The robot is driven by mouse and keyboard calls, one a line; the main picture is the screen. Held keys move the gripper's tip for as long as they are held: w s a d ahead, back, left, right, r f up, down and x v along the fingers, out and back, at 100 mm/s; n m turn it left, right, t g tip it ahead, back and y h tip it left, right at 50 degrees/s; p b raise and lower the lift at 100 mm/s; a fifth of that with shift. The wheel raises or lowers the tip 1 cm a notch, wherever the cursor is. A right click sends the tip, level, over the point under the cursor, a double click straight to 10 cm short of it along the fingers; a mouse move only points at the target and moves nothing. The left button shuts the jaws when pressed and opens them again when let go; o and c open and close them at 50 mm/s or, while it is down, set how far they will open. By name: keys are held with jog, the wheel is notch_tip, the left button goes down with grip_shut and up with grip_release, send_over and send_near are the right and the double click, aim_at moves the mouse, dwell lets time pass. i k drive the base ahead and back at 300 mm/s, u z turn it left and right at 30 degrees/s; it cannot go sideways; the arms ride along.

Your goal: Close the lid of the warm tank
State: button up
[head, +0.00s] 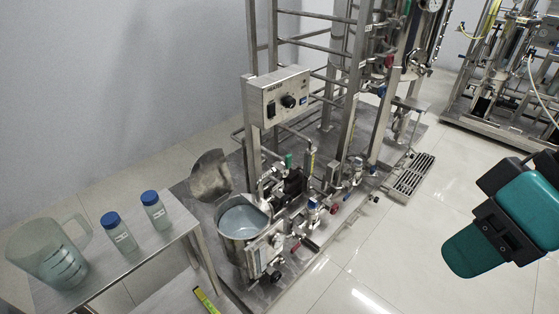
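The warm tank appears to be the round steel vessel (242,238) low on the skid, left of centre. Its top is open and pale liquid shows inside. A curved grey metal plate (210,177), which looks like its lid, stands tilted up behind and to the left of the opening. Teal and black parts of my arm (500,225) show at the right edge, well apart from the tank and lid. Its fingertips cannot be made out, so I cannot tell whether my gripper is open or shut.
A heater control box (279,95) is mounted on the frame above the tank. Pipes and valves crowd its right side. A steel table (165,262) at left holds a jug (50,258) and two blue-capped bottles (118,234). Tiled floor (385,265) is clear between skid and arm.

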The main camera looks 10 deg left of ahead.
aim_at(211, 182)
jog(key=z, duration=0.3)
jog(key=k, duration=0.5)
jog(key=z, duration=0.45)
jog(key=i, duration=1.3)
jog(key=u, duration=1.2)
jog(key=i, duration=0.8)
jog(key=u, duration=1.25)
jog(key=i, duration=0.3)
jog(key=u, duration=0.25)
